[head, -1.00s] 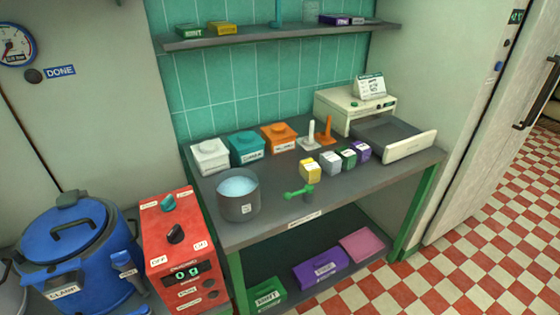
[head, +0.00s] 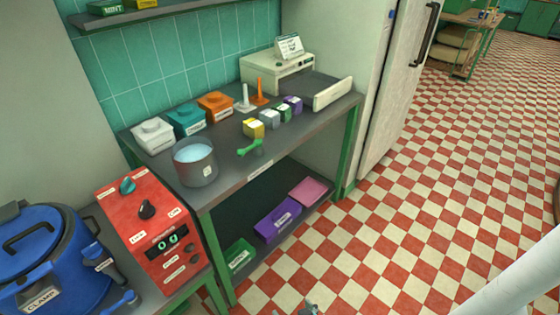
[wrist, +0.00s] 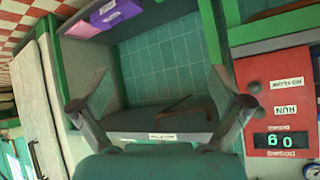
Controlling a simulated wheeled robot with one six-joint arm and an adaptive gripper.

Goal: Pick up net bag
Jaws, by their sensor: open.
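I cannot make out a net bag in either view. My gripper (wrist: 160,88) is open in the wrist view, its two fingers spread wide with nothing between them. Beyond the fingers are teal tiles and a dark surface with a thin brown curved thing (wrist: 192,110) that I cannot identify. In the head view, a small grey piece at the bottom edge may be part of my gripper, and my pale arm crosses the lower right corner.
A dark worktable (head: 235,165) holds a pot (head: 195,162), lidded boxes and small coloured blocks. Its lower shelf holds a purple box (head: 278,219) and a pink one (head: 306,190). A red control box (head: 150,232) and blue cooker (head: 45,255) stand left. Checkered floor (head: 430,170) is clear at right.

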